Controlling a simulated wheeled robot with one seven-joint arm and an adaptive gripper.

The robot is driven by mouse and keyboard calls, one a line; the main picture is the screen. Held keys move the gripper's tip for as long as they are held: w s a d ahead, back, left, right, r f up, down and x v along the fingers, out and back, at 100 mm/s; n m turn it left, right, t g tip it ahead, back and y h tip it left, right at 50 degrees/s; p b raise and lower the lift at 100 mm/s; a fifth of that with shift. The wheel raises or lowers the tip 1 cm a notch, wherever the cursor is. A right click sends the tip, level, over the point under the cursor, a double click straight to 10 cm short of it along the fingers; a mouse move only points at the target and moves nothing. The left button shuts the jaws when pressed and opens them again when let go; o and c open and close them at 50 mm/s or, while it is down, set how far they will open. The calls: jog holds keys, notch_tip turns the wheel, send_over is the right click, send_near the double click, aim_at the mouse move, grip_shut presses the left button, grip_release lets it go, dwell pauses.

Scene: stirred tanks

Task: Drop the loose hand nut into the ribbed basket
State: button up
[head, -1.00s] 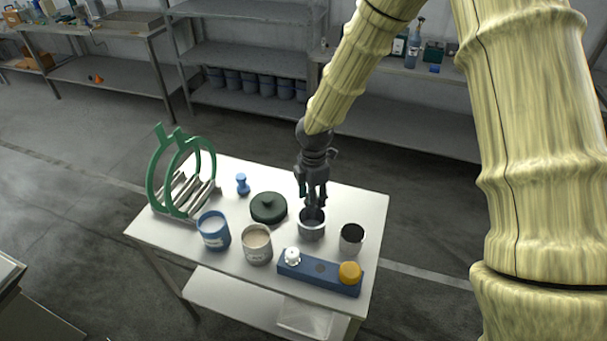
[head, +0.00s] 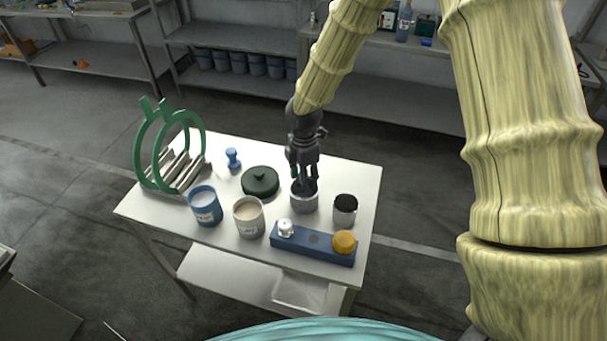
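My gripper (head: 304,183) points straight down at the mouth of a small grey round container (head: 304,203) on the white table. Its fingertips are at or just inside the rim. They look close together, but I cannot tell whether they hold anything. I cannot make out the hand nut for sure. A white knob (head: 285,228) and a yellow knob (head: 344,241) sit on a blue block (head: 313,254), with a dark round spot between them. No ribs are clear at this size, so I cannot tell whether the grey container is the ribbed basket.
A dark-lidded or dark-filled cup (head: 345,211), a cream-filled white pot (head: 249,218), a blue pot (head: 205,206), a dark green lid (head: 260,182), a blue knobbed piece (head: 232,158) and a green ring stand (head: 163,150) crowd the table. A clear tray (head: 300,291) is on the lower shelf.

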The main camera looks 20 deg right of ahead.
jog(key=shift+s, duration=0.25)
jog(key=shift+w+f, duration=0.4)
jog(key=shift+f, duration=0.05)
jog(key=o, duration=1)
jog(key=shift+s+r, duration=0.2)
jog(key=shift+s, duration=0.1)
jog(key=shift+o, duration=0.5)
jog(key=shift+w+f, duration=0.15)
jog(key=shift+w, duration=0.05)
notch_tip(320, 180, up, 12)
jog(key=shift+s, duration=0.1)
